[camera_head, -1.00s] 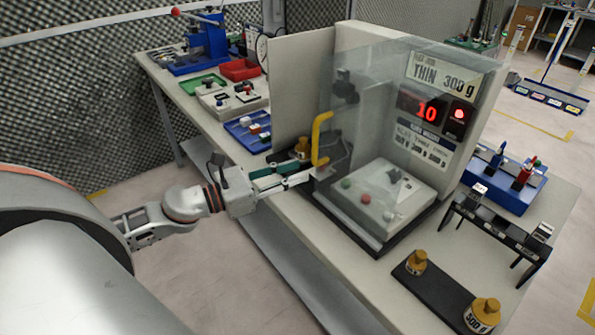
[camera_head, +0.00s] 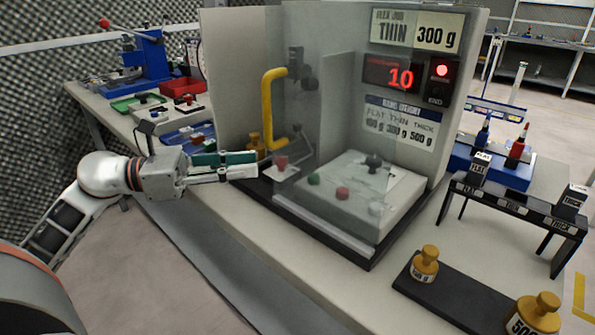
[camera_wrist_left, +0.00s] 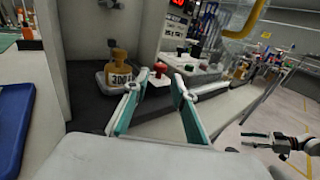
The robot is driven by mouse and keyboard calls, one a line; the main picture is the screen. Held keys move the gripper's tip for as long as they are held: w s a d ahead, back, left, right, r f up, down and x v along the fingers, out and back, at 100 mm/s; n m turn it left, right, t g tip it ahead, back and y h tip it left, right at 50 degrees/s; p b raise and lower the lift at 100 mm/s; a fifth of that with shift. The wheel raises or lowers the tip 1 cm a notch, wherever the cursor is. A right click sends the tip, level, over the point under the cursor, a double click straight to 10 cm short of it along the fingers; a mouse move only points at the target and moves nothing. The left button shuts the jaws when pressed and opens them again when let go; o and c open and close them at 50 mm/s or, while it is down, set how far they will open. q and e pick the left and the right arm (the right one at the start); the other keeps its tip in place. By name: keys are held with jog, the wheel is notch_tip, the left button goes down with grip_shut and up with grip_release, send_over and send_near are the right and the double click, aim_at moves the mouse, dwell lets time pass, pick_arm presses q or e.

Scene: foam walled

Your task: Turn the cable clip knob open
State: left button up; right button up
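A red knob (camera_head: 281,163) sits on a small pale block at the left front corner of the clear-walled machine. I cannot tell for sure that it is the cable clip knob. It also shows in the left wrist view (camera_wrist_left: 159,68), just beyond and between the fingertips. My left gripper (camera_head: 256,164) has green-sided fingers and points at the knob from the left, a little short of it. In the left wrist view its fingers (camera_wrist_left: 157,92) are apart, with nothing between them. My right gripper (camera_wrist_left: 247,139) shows small at the right of the left wrist view, its fingers apart and empty.
A yellow handle (camera_head: 268,110) stands on the clear door close above the knob. A brass 300 weight (camera_wrist_left: 121,68) stands left of the knob. The machine's pale box (camera_head: 360,190) carries green and red buttons. A blue tray (camera_wrist_left: 14,125) lies at the left.

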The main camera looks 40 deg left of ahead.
pick_arm(q)
jog(key=shift+x, duration=3.9)
jog(key=shift+r, duration=0.1)
grip_shut()
